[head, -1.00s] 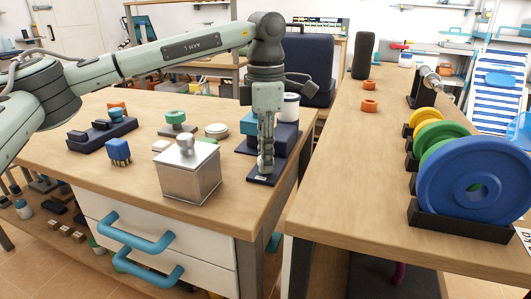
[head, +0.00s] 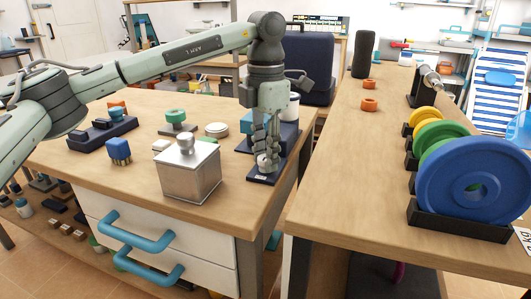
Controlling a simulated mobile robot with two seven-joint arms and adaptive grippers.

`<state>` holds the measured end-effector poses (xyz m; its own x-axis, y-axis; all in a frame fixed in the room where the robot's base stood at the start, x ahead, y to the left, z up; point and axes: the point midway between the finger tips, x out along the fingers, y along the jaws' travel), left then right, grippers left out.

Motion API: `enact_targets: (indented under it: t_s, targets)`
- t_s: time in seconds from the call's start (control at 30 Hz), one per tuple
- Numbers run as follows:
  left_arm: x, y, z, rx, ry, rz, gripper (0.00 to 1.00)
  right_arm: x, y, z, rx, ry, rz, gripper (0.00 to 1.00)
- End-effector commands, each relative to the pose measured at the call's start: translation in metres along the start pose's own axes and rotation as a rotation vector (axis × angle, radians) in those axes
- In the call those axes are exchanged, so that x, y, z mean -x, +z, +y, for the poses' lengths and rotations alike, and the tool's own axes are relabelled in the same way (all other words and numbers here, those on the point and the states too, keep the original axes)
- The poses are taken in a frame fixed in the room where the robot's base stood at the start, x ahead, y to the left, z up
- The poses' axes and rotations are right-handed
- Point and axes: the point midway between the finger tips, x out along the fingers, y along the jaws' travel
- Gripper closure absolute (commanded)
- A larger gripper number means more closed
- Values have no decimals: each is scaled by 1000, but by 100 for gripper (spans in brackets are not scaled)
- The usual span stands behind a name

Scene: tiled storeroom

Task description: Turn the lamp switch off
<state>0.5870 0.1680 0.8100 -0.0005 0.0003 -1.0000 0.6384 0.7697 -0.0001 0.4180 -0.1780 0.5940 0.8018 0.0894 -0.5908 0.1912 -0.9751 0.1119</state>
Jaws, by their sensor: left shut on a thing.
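My left gripper (head: 268,158) reaches straight down at the front right of the left workbench. It is shut on the small pale knob (head: 264,163) of a switch, which stands on a dark base plate (head: 262,179) with a white label at its front. The fingers cover part of the knob, so its exact setting cannot be read. I cannot tell which thing in view is the lamp. My right gripper is not in view.
A silver box with a knobbed lid (head: 188,172) stands left of the switch. A blue stepped block (head: 289,135) is close behind the gripper. The right bench (head: 345,190) has free room; weight discs (head: 478,185) stand at its right edge.

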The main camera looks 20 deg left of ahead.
Motion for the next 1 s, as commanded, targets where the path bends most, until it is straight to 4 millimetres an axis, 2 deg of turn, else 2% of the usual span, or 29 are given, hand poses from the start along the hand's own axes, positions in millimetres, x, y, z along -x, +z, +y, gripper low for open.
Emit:
enact_targets:
  t_s: [0.23,0.27,0.4,0.77,0.87,1.0]
  targets:
    - [0,1,0,1,0,-3,100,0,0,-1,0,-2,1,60]
    - [0,1,0,1,0,-3,69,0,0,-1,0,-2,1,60]
    - [0,1,0,1,0,-2,51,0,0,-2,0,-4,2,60]
    - [4,1,0,0,0,-2,51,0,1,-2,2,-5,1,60]
    - [15,1,0,-1,1,-4,51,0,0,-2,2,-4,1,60]
    - [43,1,0,0,1,-5,51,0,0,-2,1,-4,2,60]
